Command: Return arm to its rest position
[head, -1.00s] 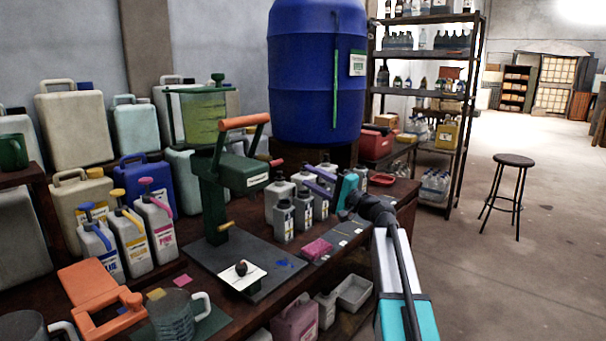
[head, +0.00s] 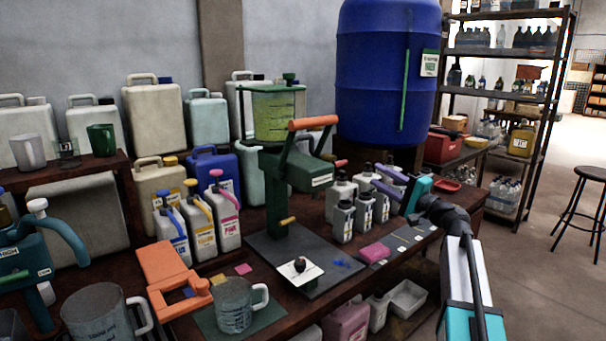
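My gripper (head: 375,176) shows in the head view right of centre, at the end of my teal, black and white arm. Its two purple fingers point left and are spread apart, with nothing seen between them. It is in front of or above a group of small grey bottles (head: 366,208) with black caps on the bench. From this one view I cannot tell the exact height or distance to the bottles.
The bench (head: 285,296) holds a green press (head: 288,188) with an orange handle, jugs, pump bottles (head: 200,225), an orange clamp (head: 172,280) and a glass mug (head: 234,304). A blue barrel (head: 385,75) stands behind. Open floor and a stool (head: 580,200) lie right.

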